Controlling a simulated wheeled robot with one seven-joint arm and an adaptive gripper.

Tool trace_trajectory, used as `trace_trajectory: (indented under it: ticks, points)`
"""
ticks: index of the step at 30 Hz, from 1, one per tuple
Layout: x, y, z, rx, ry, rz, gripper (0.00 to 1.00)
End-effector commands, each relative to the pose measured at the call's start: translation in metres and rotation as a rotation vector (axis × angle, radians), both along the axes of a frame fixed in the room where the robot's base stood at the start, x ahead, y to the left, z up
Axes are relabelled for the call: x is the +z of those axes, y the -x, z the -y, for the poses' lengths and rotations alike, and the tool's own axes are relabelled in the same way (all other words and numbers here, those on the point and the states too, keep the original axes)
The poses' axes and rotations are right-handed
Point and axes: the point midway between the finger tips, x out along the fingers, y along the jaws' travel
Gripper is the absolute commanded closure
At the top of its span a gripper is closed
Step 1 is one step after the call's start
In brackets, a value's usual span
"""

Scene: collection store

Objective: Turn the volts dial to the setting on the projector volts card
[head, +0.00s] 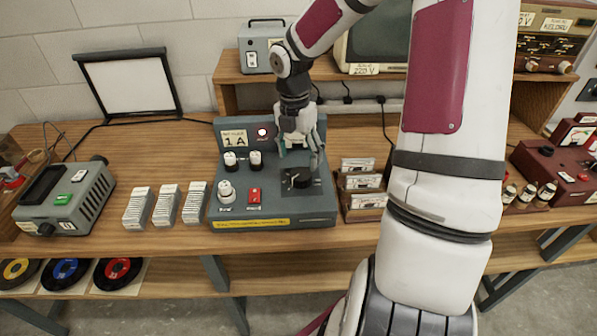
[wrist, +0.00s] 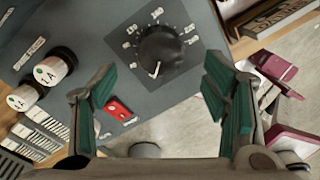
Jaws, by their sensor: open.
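The volts dial is a black round knob (wrist: 160,50) on a dark square plate with a ring of small white labels; its white pointer mark is at the knob's lower edge in the wrist view. I cannot tell which card is the projector volts card.
A wooden card rack (head: 362,197) stands close on the right.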

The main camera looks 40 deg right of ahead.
Motion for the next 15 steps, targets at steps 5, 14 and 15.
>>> trace_trajectory:
  ticks: [5,14,15]
  points:
    - [-0.033,0.002,0.000,0.001,-0.001,-0.003,0.32]
    - [-0.058,0.004,0.001,0.000,0.001,0.000,0.32]
    - [-0.058,0.004,0.001,0.000,0.001,0.000,0.32]
